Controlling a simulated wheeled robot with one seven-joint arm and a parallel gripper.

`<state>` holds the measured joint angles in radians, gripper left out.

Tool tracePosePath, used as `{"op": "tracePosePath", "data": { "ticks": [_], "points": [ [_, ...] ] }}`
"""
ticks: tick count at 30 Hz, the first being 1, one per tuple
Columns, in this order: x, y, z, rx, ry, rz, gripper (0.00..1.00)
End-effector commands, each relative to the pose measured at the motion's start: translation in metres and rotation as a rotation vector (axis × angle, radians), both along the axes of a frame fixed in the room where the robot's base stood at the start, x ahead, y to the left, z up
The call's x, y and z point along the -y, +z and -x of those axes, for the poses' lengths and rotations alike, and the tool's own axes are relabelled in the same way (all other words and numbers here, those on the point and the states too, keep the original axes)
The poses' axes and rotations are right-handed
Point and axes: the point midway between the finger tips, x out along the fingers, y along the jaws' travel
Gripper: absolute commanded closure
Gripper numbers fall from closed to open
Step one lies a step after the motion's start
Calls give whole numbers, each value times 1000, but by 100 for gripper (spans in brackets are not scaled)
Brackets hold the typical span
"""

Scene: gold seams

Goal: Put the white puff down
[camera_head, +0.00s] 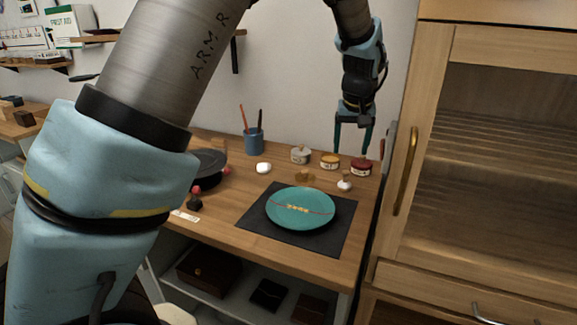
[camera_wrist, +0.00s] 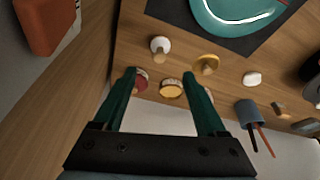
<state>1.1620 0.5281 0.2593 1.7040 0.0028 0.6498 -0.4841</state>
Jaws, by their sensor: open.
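A small round white puff-like thing (camera_head: 345,183) stands on the table beside the dark mat's far right corner. It also shows in the wrist view (camera_wrist: 160,44), just beyond my fingertips, with a brownish lower part. A second white thing, a smooth oval (camera_head: 263,168), lies left of the mat; I cannot tell for certain which is the puff. My gripper (camera_head: 352,153) is open and points down above the back right of the table. In the wrist view my gripper (camera_wrist: 160,73) has nothing between its fingers, and the round white thing is apart from them.
A teal plate (camera_head: 285,203) with gold seams lies on the dark mat (camera_head: 335,238). Jars with white (camera_head: 300,155), yellow (camera_head: 329,162) and red (camera_head: 361,168) colouring stand behind it. A blue cup (camera_head: 254,140) holds sticks. A wooden cabinet (camera_head: 415,150) bounds the right.

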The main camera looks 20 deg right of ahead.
Motion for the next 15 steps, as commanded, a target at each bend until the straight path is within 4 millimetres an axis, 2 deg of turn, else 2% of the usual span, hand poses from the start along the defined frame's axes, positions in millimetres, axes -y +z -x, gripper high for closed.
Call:
{"op": "tracePosePath", "data": {
  "ticks": [5, 8, 11, 14, 15],
  "points": [
    [-4, 1, -2, -1, 5, -1, 26],
    [-30, 0, -15, -11, 30, -6, 26],
    [-84, -2, -33, -33, 80, -11, 26],
    [-158, -5, -46, -60, 139, -19, 26],
    [-188, -7, -47, -72, 161, -23, 26]
  ]
}}
